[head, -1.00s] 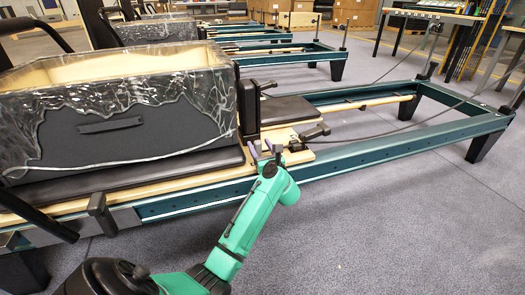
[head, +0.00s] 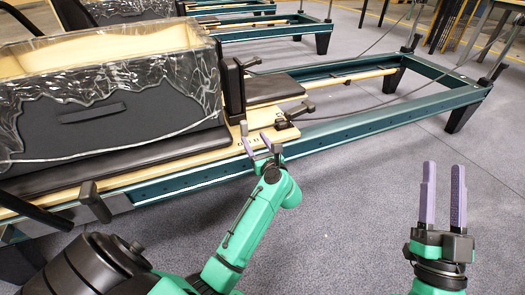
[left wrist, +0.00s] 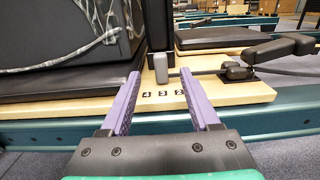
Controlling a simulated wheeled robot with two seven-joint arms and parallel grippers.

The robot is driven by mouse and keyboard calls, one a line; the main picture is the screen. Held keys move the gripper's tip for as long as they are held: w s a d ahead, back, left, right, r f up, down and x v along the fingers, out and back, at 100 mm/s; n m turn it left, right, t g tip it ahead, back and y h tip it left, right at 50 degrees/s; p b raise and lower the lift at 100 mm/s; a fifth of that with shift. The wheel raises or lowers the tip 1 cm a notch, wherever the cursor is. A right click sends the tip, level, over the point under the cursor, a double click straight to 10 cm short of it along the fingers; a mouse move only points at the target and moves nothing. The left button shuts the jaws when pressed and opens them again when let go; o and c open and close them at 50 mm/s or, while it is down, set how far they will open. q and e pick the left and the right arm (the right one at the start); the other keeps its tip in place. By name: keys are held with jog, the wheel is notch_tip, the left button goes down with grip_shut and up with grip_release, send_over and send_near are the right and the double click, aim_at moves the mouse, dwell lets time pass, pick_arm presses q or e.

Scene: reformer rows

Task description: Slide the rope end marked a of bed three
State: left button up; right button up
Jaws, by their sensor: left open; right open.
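A grey rope end (left wrist: 160,68) stands at the edge of the pale wooden board (left wrist: 245,95) in the left wrist view. A dark rope (left wrist: 205,72) runs right from it to a black cleat (left wrist: 240,70), which also shows in the head view (head: 283,123). The board carries small numbers, 4, 3 and 2; no letter a is legible. My left gripper (head: 262,143) is open at the near side of the bed's board. Its purple fingers point at the rope end, which lies beyond the tips, between their lines. My right gripper (head: 443,165) is open and empty above the floor.
The green bed frame (head: 400,124) runs to the right. A plastic-wrapped dark box (head: 100,115) stands on the bed at left. A black handle (head: 95,202) sticks out nearby. More beds (head: 265,33) stand behind. The grey floor is clear in front.

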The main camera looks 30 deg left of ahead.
pick_arm(q)
jog(key=p+v, duration=0.1)
jog(key=v, duration=0.5)
pick_arm(e)
notch_tip(320, 180, down, 14)
jog(key=a+m+g+h, duration=0.1)
jog(key=g, duration=0.3)
jog(key=shift+s+a+r, duration=0.15)
jog(key=shift+s+a, duration=0.05)
jog(key=shift+a, duration=0.1)
